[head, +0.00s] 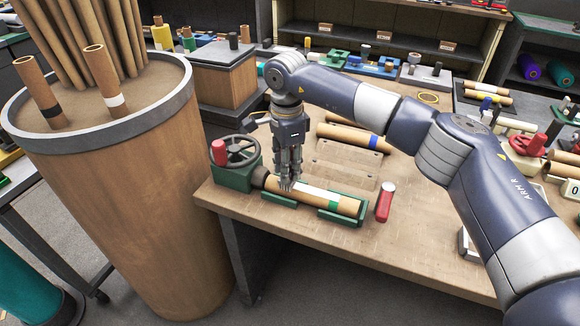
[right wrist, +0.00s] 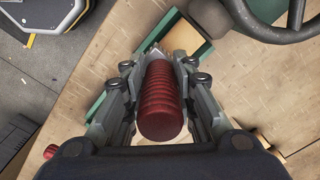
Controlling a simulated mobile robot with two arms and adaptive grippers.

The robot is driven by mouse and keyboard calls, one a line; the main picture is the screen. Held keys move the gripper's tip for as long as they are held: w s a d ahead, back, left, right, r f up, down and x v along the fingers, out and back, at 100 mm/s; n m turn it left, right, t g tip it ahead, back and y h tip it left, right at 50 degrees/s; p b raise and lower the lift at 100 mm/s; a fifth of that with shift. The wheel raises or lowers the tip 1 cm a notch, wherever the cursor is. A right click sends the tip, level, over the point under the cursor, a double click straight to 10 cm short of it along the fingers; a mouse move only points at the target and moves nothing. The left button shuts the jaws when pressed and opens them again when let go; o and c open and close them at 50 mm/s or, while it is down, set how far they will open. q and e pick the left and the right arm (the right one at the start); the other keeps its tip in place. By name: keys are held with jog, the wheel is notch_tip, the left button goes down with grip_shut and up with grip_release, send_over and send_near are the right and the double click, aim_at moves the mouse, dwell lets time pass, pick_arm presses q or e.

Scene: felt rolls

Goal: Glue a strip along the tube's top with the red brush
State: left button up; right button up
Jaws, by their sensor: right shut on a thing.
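The brown cardboard tube (head: 347,206) lies in green cradles on the front of the workbench. A white strip (head: 311,191) shows along its top, and a green band (head: 333,200) is near its right end. My right gripper (head: 287,184) points down over the tube's left part, at the strip's left end. In the right wrist view its fingers are shut on the ribbed red handle (right wrist: 161,100) of the brush. The bristles are hidden, so I cannot tell whether they touch the tube. My left gripper is not in view.
A green fixture with a dark handwheel (head: 242,151) and red knob stands at the tube's left end. A red cylinder with a white top (head: 385,202) stands right of the tube. More tubes (head: 354,137) lie behind. A big drum (head: 110,190) of tubes stands left.

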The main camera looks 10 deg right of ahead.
jog(key=shift+r, duration=0.15)
jog(key=shift+r+p, duration=0.55)
jog(key=shift+r, duration=0.2)
jog(key=shift+r+p, duration=1.6)
jog(key=shift+r, duration=0.9)
